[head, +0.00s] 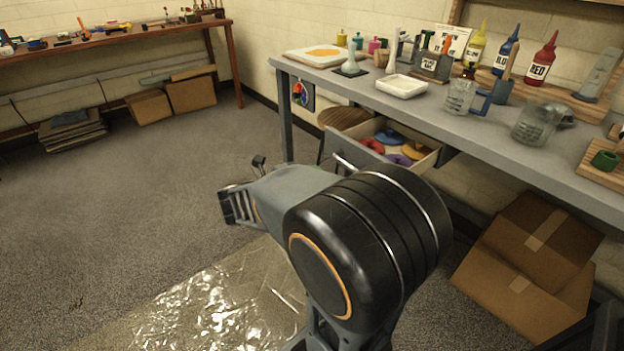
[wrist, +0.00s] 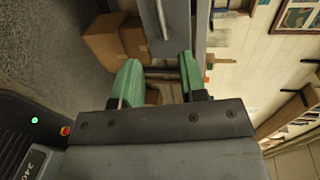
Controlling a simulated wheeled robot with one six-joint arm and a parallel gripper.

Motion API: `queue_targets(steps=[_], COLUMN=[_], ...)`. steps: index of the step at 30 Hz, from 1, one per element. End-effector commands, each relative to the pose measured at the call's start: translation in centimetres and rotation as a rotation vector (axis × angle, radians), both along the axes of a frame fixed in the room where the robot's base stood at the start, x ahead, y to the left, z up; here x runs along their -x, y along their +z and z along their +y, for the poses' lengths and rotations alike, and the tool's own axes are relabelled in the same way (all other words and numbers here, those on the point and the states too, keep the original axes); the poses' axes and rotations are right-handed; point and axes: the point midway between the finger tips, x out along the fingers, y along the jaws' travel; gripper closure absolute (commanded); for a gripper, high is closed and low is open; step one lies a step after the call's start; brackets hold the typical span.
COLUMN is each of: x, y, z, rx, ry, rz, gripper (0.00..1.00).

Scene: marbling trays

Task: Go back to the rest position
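My gripper (wrist: 160,78) shows in the wrist view with its two green fingers spread apart and nothing held between them. In the head view my arm is folded in front of me over the floor, left of the workbench (head: 480,135). The end of the arm points left, clear of the bench, and its fingers cannot be made out there. The bench's drawer (head: 425,163) stands open, with red, blue, orange and purple items in it. My arm's large dark joint is just in front of the drawer and hides part of the floor.
On the bench are a white tray (head: 402,86), a clear jug (head: 463,96), a glass vessel (head: 532,122) and colour bottles, including a red one (head: 540,60). Cardboard boxes (head: 530,255) lie below at right. A plastic sheet (head: 215,305) covers nearby floor. Open floor lies left.

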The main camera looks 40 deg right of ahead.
Motion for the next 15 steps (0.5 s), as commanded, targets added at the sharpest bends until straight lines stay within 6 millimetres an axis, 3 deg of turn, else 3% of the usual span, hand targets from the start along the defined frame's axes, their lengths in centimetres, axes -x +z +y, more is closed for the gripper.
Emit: queue_targets(steps=[10,13,15], x=[-0.1,-1.1,-2.7], y=[0.1,1.4,3.3], z=[0.0,0.0,0.3], rx=[0.000,-0.002,-0.003], ry=[0.006,0.072,0.186], rz=[0.000,-0.002,0.001], gripper=[0.61,0.61,0.61])
